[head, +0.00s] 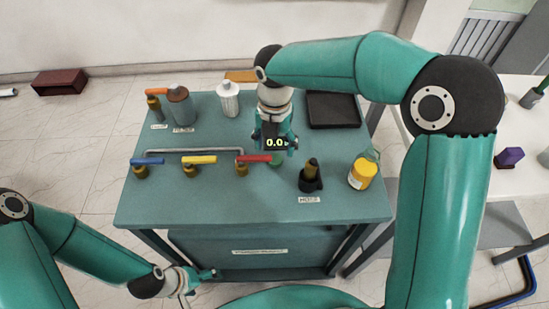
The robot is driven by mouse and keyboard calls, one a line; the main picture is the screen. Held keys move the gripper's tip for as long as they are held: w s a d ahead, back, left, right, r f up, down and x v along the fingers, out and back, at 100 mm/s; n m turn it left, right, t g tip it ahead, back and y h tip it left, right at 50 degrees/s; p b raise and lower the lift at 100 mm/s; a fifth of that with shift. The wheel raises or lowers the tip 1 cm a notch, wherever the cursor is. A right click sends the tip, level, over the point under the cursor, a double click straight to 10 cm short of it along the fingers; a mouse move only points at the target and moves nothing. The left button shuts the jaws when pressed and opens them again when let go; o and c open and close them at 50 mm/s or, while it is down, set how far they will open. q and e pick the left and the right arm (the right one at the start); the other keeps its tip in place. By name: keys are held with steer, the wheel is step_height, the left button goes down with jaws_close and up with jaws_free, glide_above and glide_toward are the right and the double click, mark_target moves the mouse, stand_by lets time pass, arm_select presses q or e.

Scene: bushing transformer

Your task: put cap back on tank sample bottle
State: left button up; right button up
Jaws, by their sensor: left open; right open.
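I cannot tell for sure which container is the tank sample bottle, because the labels are too small to read. A grey bottle (179,106) and a white ribbed bottle (229,98) stand upright at the back of the teal table (150,207). A yellow container (362,173) stands at the right front. My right gripper (275,152) is open, pointing down over the middle of the table. A small green round thing (277,160) shows below it; whether it is a cap is unclear. My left gripper (200,281) is open and low, in front of the table, away from the bottles.
Blue (147,161), yellow (199,159) and red (254,158) valve handles line the left front. A dark holder (311,180) stands right of them. A black tray (333,110) lies at the back right. The table's front strip is clear.

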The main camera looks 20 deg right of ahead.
mark_target(275, 158)
steer(key=shift+f, duration=2.35)
steer(key=shift+c, duration=0.3)
steer(key=c, duration=0.7)
